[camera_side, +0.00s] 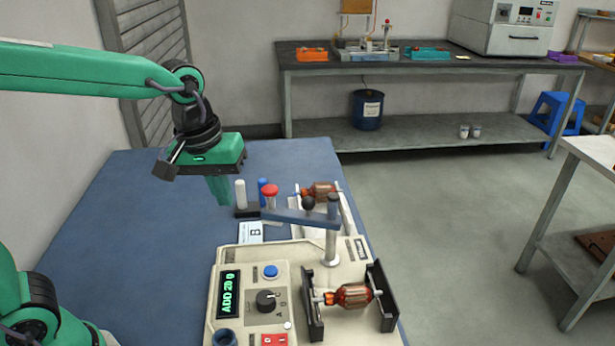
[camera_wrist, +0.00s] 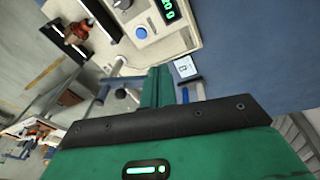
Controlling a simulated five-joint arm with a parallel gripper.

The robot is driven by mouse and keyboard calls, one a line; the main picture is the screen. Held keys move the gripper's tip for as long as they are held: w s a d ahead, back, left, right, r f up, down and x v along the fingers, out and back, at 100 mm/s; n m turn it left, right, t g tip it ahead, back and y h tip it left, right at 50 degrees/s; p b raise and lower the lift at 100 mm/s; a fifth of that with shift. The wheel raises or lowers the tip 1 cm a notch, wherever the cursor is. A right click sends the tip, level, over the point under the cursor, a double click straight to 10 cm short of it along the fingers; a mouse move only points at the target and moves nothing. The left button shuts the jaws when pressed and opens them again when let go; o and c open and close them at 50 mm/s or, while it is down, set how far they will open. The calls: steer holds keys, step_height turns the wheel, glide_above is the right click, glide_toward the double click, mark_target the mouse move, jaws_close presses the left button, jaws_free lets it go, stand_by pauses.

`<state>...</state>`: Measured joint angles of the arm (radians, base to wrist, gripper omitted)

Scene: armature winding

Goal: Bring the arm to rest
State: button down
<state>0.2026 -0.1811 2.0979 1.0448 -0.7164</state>
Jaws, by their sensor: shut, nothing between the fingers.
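My gripper (camera_side: 219,190) hangs over the blue table (camera_side: 120,240), with its green fingers pointing down. The fingers are together with nothing between them. They are left of a small dark holder with a white and a blue cylinder (camera_side: 263,188). In the wrist view my gripper (camera_wrist: 157,85) shows its green fingers side by side, and the holder's blue and white cylinders (camera_wrist: 191,92) lie just right of them. Whether the fingertips are clear of the table top is hard to tell, though they seem to be above it.
A cream balancing machine (camera_side: 250,300) with a display reading "ADD 20 g" stands at the front. A copper armature (camera_side: 352,295) rests in its cradle. A post with a swing arm (camera_side: 300,217) stands behind it. Another armature (camera_side: 320,190) lies farther back. The table's left side is clear.

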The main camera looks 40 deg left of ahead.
steer(key=s+a+m+t, duration=0.3)
steer(key=s+a+m, duration=0.2)
steer(key=s, duration=0.5)
steer(key=shift+a+r+m+t, duration=0.3)
steer(key=shift+a+m, duration=0.1)
steer(key=shift+a, duration=0.45)
steer(key=c, duration=2.1)
jaws_free()
steer(key=shift+s, duration=0.1)
